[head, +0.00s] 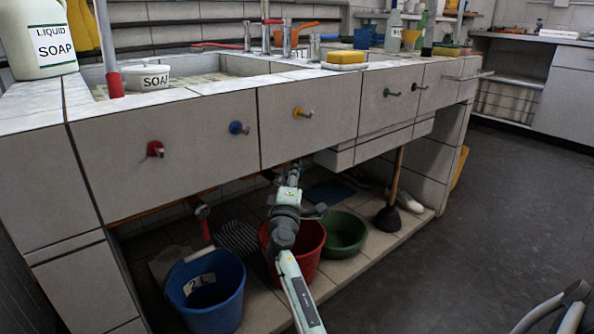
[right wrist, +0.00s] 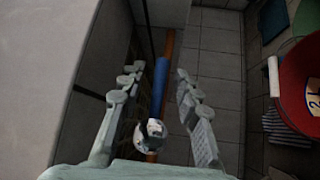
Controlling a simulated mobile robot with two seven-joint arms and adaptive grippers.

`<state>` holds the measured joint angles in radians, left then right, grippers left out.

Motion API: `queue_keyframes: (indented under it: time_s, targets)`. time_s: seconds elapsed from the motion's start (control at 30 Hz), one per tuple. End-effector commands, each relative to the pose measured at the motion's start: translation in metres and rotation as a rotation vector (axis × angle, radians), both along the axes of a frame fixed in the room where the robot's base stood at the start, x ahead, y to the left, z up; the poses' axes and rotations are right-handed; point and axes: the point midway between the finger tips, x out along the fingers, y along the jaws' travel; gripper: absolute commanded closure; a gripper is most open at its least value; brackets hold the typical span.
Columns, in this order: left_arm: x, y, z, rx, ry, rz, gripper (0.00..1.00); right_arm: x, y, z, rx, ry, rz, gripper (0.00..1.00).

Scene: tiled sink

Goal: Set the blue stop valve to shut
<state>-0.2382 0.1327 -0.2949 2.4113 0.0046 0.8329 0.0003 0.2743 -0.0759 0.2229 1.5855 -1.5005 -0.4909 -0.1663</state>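My right gripper (right wrist: 157,76) is open, with one finger on each side of the pipe and visible gaps. In the head view my right arm reaches under the sink front, and the gripper (head: 292,172) is small and partly in shadow there. My left gripper is not in view.
An orange pipe (right wrist: 170,45) runs behind the blue one. A pale panel (right wrist: 55,60) is close at the left of the wrist view. Blue (head: 216,290), red (head: 310,250) and green (head: 345,232) containers and a plunger (head: 389,215) stand below the sink.

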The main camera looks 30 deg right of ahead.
Motion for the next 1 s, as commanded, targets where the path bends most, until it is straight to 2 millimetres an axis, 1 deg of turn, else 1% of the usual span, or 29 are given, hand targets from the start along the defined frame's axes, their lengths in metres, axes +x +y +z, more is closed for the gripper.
queue_keyframes:
  time_s: [0.27, 0.37, 0.53, 0.57, 1.0]
  targets:
    - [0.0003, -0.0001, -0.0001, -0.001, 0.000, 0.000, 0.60, -0.0001, 0.0007, 0.0000, 0.000, 0.000, 0.000, 0.67]
    - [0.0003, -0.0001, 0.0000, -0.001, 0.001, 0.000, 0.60, 0.0000, 0.0006, 0.0001, 0.000, 0.000, 0.000, 0.77]
    - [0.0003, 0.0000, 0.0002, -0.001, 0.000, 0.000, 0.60, 0.0000, 0.0006, 0.0000, 0.000, 0.000, 0.000, 0.98]
    - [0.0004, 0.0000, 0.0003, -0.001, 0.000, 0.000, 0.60, 0.0000, 0.0005, 0.0001, 0.000, 0.000, 0.000, 1.00]
    - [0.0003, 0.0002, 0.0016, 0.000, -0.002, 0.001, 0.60, 0.0008, 0.0001, 0.0005, 0.004, 0.000, 0.000, 1.00]
